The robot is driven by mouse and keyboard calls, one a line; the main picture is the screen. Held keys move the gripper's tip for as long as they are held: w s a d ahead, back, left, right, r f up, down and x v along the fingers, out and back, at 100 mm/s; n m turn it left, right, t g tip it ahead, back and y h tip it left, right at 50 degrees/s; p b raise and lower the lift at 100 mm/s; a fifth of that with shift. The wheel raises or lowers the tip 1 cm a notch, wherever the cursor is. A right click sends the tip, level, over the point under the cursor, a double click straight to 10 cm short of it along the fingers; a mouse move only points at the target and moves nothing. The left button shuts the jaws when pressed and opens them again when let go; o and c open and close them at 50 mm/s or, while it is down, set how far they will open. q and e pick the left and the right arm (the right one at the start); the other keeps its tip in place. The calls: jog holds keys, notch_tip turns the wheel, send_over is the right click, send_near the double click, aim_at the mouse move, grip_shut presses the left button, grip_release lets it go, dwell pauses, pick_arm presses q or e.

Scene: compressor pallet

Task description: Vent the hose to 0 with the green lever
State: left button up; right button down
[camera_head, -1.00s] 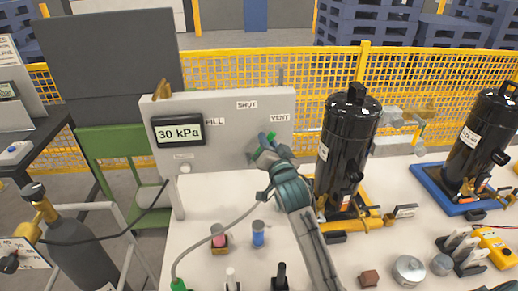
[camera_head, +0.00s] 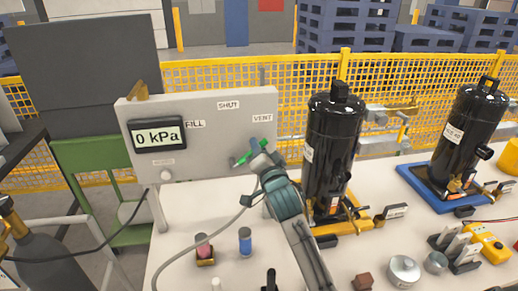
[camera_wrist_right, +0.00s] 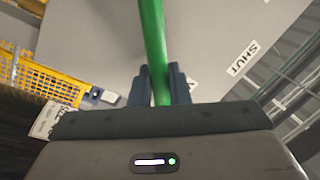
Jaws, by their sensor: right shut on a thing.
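The grey panel (camera_head: 210,110) carries a display (camera_head: 157,134) that reads 0 kPa. The panel has labels FILL, SHUT (camera_head: 228,105) and VENT (camera_head: 263,118). The green lever (camera_head: 246,153) shows below the VENT label, partly hidden by my right arm. My right gripper (camera_head: 256,155) is at the lever. In the right wrist view the green lever (camera_wrist_right: 152,45) runs between the two dark fingers of my right gripper (camera_wrist_right: 159,85), which is shut on it. The grey hose (camera_head: 210,232) loops over the table from near my right arm. My left gripper is not in view.
A black compressor (camera_head: 326,145) on a yellow base stands right of the panel. Another black compressor (camera_head: 468,135) on a blue base (camera_head: 425,190) is farther right. Small parts and a yellow device (camera_head: 487,240) lie at the front right. A yellow mesh fence (camera_head: 400,95) is behind.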

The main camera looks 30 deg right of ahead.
jog(key=c, duration=1.5)
grip_release()
jog(key=shift+w, duration=0.15)
jog(key=shift+o, duration=0.5)
jog(key=shift+w+f, duration=0.15)
jog(key=shift+w, duration=0.05)
pick_arm(q)
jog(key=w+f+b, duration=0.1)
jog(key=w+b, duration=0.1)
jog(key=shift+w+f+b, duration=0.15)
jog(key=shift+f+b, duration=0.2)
jog(key=shift+b, duration=0.05)
pick_arm(e)
jog(key=v, duration=1.1)
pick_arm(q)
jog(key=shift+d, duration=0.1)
pick_arm(e)
jog(key=shift+a, duration=0.1)
